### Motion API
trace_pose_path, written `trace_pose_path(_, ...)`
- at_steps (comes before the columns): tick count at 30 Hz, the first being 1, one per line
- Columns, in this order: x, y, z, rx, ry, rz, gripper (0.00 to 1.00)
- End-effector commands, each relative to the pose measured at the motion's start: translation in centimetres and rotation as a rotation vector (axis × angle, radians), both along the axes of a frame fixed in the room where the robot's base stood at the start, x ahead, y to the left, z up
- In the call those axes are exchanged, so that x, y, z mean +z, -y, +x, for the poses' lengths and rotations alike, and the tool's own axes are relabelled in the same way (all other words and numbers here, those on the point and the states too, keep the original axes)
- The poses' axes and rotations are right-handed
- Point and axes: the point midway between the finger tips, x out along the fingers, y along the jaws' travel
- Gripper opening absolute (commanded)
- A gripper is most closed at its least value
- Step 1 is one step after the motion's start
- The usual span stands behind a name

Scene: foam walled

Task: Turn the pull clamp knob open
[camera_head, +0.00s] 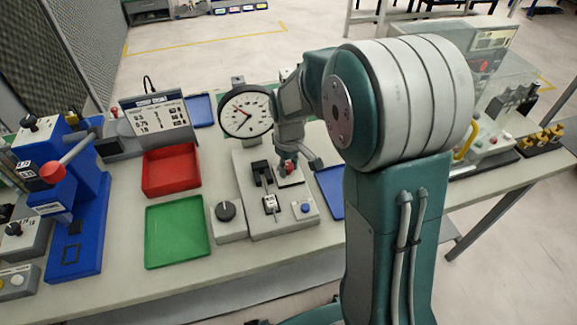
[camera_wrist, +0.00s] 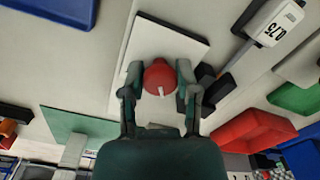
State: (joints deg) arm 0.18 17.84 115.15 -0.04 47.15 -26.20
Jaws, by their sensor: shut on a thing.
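The red round knob (camera_wrist: 158,82) with a white pointer mark sits on a white square plate (camera_wrist: 170,45) in the wrist view. My gripper (camera_wrist: 159,74) has one finger on each side of it and is shut on it. In the head view the red knob (camera_head: 289,169) shows only in part beneath my gripper (camera_head: 287,163), on the grey fixture base (camera_head: 248,190). The white mark points toward the palm side in the wrist view. My fingers hide the knob's sides.
A dial gauge (camera_head: 246,110) stands behind the knob, close to my wrist. A black dial (camera_head: 226,211) and a blue button (camera_head: 306,208) are nearby. A red bin (camera_head: 170,170) and a green tray (camera_head: 177,232) lie left; a blue tray (camera_head: 330,190) lies right.

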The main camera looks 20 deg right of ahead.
Motion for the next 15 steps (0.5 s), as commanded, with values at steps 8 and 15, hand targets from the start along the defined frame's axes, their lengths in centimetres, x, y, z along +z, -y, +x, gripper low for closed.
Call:
trace_pose_path(8, 0.26, -0.02, 0.45, 0.158, 0.016, 0.000, 0.00)
trace_pose_path(15, 0.26, -0.03, 0.45, 0.221, 0.015, 0.000, 0.00)
